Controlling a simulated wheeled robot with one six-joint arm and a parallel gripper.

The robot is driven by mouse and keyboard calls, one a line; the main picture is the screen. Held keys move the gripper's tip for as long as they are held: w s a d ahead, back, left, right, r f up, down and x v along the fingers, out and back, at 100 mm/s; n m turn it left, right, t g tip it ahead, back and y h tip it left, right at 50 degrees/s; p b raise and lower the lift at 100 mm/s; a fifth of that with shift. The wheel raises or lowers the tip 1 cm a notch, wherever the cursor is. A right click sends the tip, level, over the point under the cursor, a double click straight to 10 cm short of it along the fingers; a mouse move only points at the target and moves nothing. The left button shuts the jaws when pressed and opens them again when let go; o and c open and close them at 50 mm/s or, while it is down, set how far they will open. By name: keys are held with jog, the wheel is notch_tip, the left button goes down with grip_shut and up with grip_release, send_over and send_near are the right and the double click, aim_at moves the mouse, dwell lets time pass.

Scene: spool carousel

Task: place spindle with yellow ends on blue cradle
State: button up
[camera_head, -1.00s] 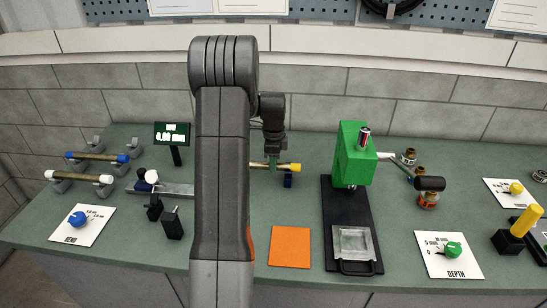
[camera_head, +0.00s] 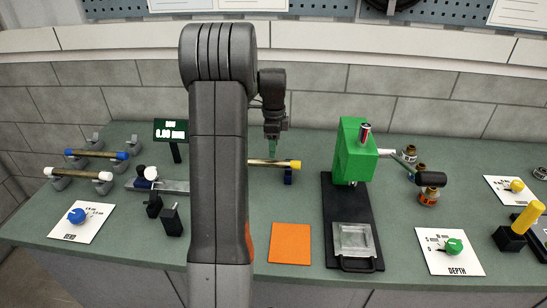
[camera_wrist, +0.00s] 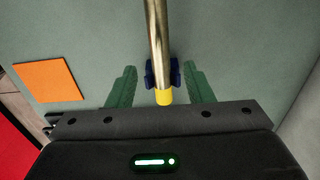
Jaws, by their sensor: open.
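The spindle with yellow ends (camera_head: 268,163) lies level behind my arm, its right yellow end resting on the blue cradle (camera_head: 288,177). My arm hides its left part. In the wrist view the brass spindle (camera_wrist: 157,40) and its yellow end sit in the blue cradle (camera_wrist: 149,75). My gripper (camera_head: 272,147) is just above the spindle. In the wrist view its green fingers (camera_wrist: 159,88) stand apart on either side of the yellow end, touching neither it nor the cradle.
An orange square (camera_head: 290,244) lies in front, and a green press (camera_head: 354,155) on a black base stands to the right. Spindles with blue ends (camera_head: 97,154) and white ends (camera_head: 78,174) rest on grey cradles at the left. A small display (camera_head: 171,130) stands behind.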

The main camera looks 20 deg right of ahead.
aim_at(262, 163)
notch_tip(262, 163, up, 6)
jog(key=shift+r, duration=0.15)
dwell(0.4)
notch_tip(262, 163, down, 12)
jog(key=shift+r+p, duration=0.15)
jog(key=shift+p, duration=0.4)
jog(key=shift+r+b, duration=0.35)
jog(key=shift+r, duration=1)
